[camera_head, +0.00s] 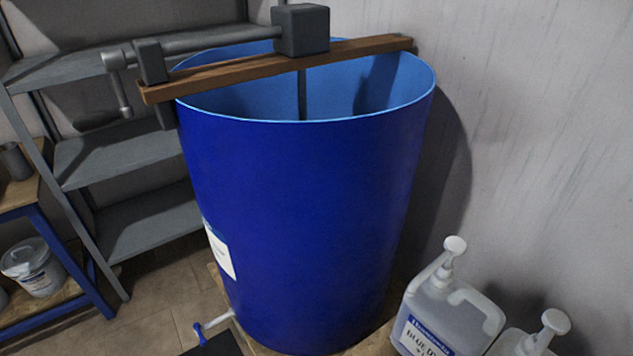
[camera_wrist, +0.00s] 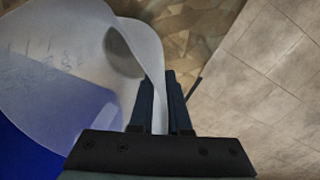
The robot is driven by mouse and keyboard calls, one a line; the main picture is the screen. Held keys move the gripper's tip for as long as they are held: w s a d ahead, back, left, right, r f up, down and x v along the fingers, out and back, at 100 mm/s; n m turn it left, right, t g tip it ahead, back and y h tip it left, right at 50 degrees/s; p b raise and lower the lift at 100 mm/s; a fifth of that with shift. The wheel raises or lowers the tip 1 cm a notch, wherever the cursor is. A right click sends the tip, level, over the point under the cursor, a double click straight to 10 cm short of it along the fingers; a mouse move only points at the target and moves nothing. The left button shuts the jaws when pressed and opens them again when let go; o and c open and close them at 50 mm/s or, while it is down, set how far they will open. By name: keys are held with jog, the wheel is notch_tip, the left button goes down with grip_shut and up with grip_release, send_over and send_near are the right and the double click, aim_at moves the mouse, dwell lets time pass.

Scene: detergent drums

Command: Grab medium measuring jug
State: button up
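The measuring jug (camera_wrist: 60,50) is a pale, translucent vessel with faint scale marks, filling the upper left of the wrist view. I cannot tell its size class from this one view. My gripper (camera_wrist: 165,85) has its two dark fingers close together, one on each side of a thin pale strip of the jug. The strip looks like its wall or handle, and the fingers appear closed on it. The jug's base and much of its body are out of frame. Neither the jug nor my gripper shows in the head view.
A large open blue drum (camera_head: 310,200) has a wooden beam (camera_head: 350,55) with a stirrer across its top and a tap (camera_head: 215,325) low down. Pump bottles (camera_head: 440,310) stand at right by the wall. Grey shelves (camera_head: 130,155) and a bench with a white tub (camera_head: 35,270) are left.

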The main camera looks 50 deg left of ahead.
grip_shut()
dwell(1.0)
